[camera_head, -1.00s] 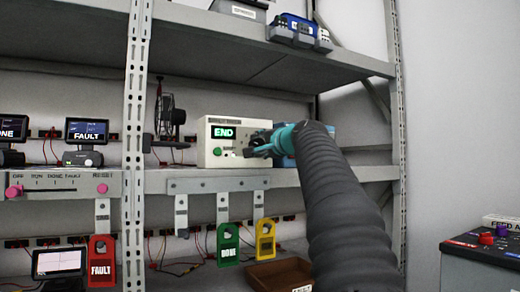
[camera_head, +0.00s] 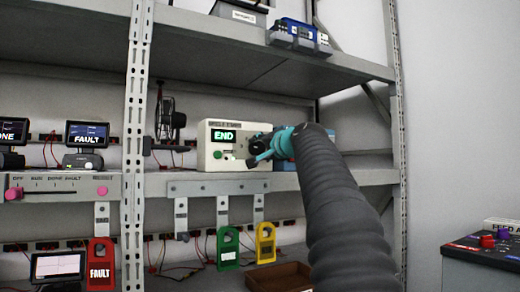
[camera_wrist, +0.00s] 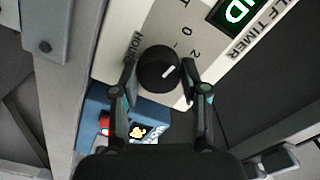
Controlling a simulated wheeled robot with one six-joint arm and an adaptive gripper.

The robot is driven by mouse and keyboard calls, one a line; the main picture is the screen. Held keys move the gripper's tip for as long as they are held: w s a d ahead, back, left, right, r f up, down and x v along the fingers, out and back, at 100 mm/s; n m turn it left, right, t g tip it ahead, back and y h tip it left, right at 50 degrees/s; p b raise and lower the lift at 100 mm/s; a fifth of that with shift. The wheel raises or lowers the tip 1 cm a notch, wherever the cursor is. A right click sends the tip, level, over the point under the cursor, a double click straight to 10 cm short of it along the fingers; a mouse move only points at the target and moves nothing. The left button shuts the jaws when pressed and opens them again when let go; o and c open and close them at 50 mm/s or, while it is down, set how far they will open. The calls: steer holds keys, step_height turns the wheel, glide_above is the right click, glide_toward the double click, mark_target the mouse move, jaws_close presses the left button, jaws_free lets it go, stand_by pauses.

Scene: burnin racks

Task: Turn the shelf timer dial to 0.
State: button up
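The shelf timer (camera_head: 218,157) is a cream box on the middle shelf, with a green lit "END" display (camera_head: 224,136) and a green button (camera_head: 217,154). Its black round dial (camera_wrist: 155,66) has a white pointer mark. In the wrist view the mark points up and right, roughly toward the printed "2"; the "0" is printed higher up. My gripper (camera_wrist: 160,76) is at the dial, one finger on each side of it. The fingers are apart; a narrow gap shows by the right finger, and contact on the left cannot be told. In the head view my gripper (camera_head: 256,153) partly covers the dial.
A blue box (camera_wrist: 93,117) stands beside the timer, close to my gripper. A perforated post (camera_head: 136,140) is left of the timer. A fan (camera_head: 170,120) stands behind left.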

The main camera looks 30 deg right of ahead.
steer(key=shift+o, duration=1.1)
steer(key=s, duration=1.2)
steer(key=shift+d, duration=0.2)
